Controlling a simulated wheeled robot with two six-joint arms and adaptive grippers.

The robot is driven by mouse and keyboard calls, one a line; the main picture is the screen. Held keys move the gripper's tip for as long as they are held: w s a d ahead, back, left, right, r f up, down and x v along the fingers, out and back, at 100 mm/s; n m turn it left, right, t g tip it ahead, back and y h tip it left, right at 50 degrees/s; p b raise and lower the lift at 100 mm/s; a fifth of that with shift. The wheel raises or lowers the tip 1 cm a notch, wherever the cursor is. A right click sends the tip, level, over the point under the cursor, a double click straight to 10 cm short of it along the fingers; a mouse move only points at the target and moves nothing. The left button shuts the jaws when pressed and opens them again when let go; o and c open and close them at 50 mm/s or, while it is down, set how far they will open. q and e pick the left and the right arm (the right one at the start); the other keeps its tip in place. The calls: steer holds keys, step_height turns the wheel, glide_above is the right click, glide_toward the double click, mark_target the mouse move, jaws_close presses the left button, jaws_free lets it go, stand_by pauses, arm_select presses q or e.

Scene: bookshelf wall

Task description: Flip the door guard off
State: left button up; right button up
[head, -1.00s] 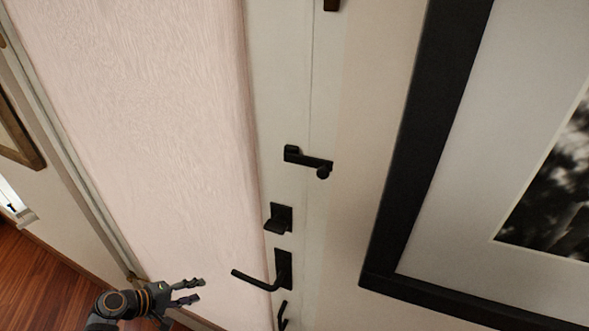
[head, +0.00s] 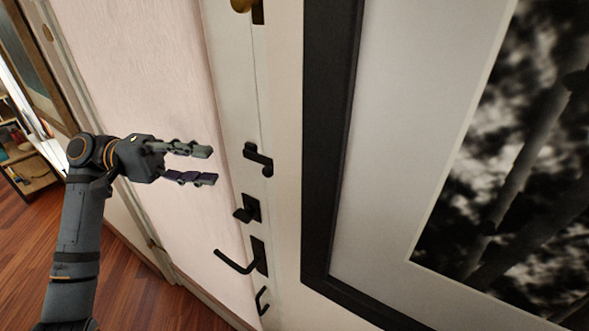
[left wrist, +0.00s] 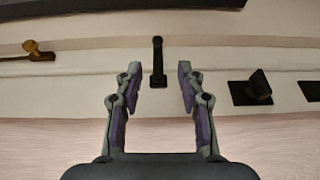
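The door guard (head: 259,158) is a small black bar latch on the white door edge, above the lock and handle. My left gripper (head: 214,166) is open, with its fingers pointing right toward the guard and a gap between them and it. In the left wrist view the guard (left wrist: 158,62) stands upright in the picture, between and just beyond the two open fingertips (left wrist: 157,75). Nothing is held. My right gripper is in neither view.
Below the guard are a black thumb-turn lock (head: 247,209) and a black lever handle (head: 240,259). A brass knob (head: 242,5) is above. A large black picture frame (head: 330,150) hangs close on the right. The pale door (head: 140,60) is at the left.

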arm_select(q)
steer(key=p+x, duration=0.4)
steer(key=x, duration=0.5)
steer(key=shift+s+d+r, duration=0.2)
steer(key=shift+s+d, duration=0.1)
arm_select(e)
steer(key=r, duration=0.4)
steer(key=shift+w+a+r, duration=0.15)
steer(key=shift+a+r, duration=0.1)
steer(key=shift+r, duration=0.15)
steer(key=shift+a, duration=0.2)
arm_select(q)
steer(key=shift+d, duration=0.1)
steer(key=c, duration=0.5)
jaws_close()
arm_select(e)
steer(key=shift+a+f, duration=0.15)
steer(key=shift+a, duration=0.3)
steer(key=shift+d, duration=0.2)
